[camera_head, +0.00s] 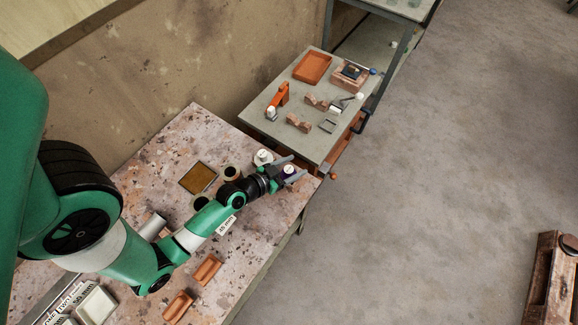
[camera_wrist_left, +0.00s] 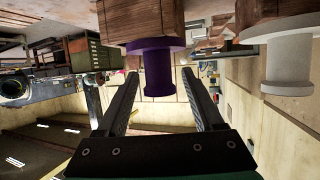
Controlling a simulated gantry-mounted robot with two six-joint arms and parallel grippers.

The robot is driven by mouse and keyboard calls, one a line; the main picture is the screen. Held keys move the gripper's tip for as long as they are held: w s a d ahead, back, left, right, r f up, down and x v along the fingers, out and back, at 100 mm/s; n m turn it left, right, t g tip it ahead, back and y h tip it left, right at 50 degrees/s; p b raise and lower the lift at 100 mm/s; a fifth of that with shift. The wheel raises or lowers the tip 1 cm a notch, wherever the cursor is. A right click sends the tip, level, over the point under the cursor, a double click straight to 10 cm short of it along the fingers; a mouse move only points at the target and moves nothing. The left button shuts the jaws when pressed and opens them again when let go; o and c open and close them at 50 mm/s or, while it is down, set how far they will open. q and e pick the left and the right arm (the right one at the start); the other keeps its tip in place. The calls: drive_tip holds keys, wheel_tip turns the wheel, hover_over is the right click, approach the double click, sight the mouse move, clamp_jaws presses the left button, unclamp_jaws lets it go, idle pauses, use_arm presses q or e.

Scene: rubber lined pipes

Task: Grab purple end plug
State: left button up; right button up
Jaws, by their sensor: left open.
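The purple end plug (camera_wrist_left: 157,62) shows in the left wrist view, with a wide flange and a narrower stem, against a brown block-like piece. In the head view a bit of its purple (camera_head: 289,175) shows among the fingers, mostly hidden. My left gripper (camera_head: 291,168) is open at the right edge of the speckled table. In the left wrist view its two fingers (camera_wrist_left: 159,78) stand either side of the purple stem, with gaps showing on both sides. My right gripper is in neither view.
A white plug (camera_wrist_left: 287,62) stands beside the purple one; a white round piece (camera_head: 263,157) is close to my gripper in the head view. A second table (camera_head: 285,85) with parts stands behind.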

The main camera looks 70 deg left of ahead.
use_arm(q)
drive_tip(key=shift+w+a+f, duration=0.2)
drive_tip(key=shift+w+f, duration=0.15)
drive_tip(key=shift+w, duration=0.2)
clamp_jaws()
